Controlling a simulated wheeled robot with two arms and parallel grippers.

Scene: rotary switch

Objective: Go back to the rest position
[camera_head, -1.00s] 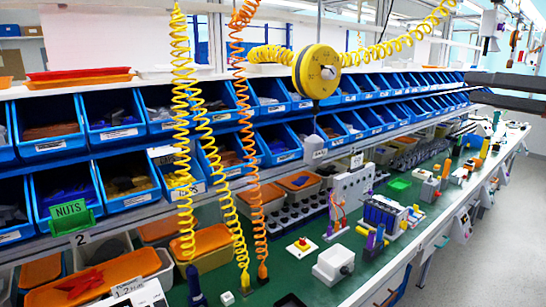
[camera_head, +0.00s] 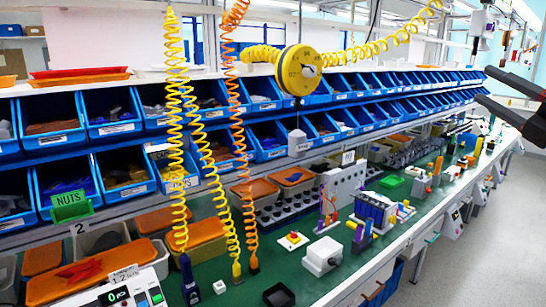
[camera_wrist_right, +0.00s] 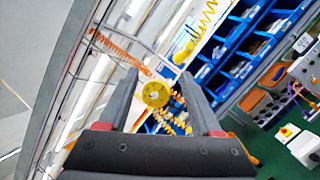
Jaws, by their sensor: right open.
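My right gripper (camera_head: 482,84) is at the right edge of the head view, its two dark fingers spread apart and pointing left. It is in the air over the aisle side of the bench, apart from everything. In the right wrist view the same gripper (camera_wrist_right: 158,75) is open with nothing between its fingers; a yellow reel shows in the background. A small white box with a red button on yellow (camera_head: 293,240) and a larger white box (camera_head: 323,256) stand on the green bench top. My left gripper is not in view.
Two rows of blue bins (camera_head: 125,175) run along the back of the bench. Coiled yellow and orange hoses and a yellow reel (camera_head: 299,70) hang over it. Bare grey floor (camera_head: 465,235) lies to the right of the bench.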

